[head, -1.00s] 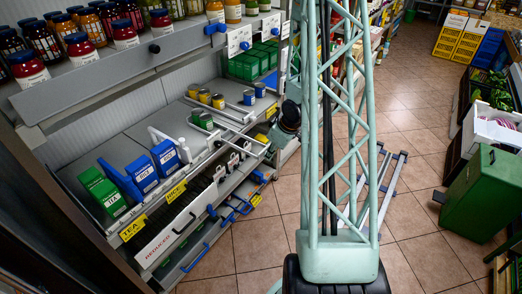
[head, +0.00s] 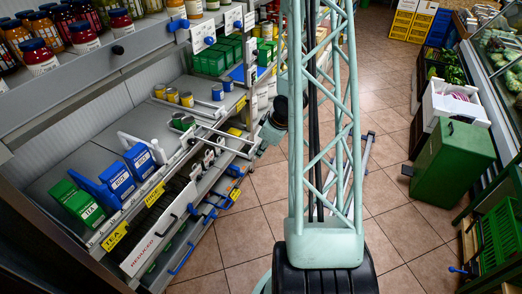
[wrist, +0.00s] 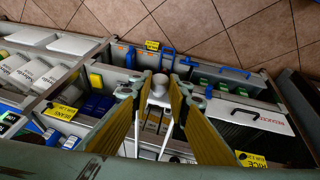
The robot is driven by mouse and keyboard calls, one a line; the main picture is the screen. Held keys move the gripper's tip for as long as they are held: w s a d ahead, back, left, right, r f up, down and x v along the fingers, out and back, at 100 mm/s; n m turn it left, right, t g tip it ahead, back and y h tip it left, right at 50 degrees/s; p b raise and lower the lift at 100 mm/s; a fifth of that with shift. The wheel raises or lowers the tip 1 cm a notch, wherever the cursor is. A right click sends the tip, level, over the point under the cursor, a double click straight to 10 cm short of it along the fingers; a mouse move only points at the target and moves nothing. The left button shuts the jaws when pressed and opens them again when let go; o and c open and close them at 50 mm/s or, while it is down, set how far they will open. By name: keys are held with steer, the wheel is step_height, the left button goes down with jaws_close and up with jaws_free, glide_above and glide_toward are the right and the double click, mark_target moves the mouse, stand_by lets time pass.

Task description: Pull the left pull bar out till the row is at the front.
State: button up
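In the wrist view my gripper (wrist: 161,80) points down at the shelf front, its two long yellow-sided fingers apart. A white knob on a white bar (wrist: 159,86) shows between the fingertips; I cannot tell whether they touch it. In the head view a white bar with a white upright end (head: 158,154) stands just right of the blue boxes (head: 117,180). More pale bars (head: 214,130) lie farther right, by yellow and blue tins (head: 187,99).
Green boxes (head: 80,203) stand at the left end of the shelf. An upper shelf with jars (head: 40,58) overhangs it. Blue handles (head: 182,258) stick out below. A green bin (head: 452,160) stands across the tiled aisle (head: 245,225), which is mostly clear.

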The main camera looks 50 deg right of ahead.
steer(key=o, duration=0.4)
steer(key=shift+r, duration=0.2)
steer(key=shift+v, duration=5.85)
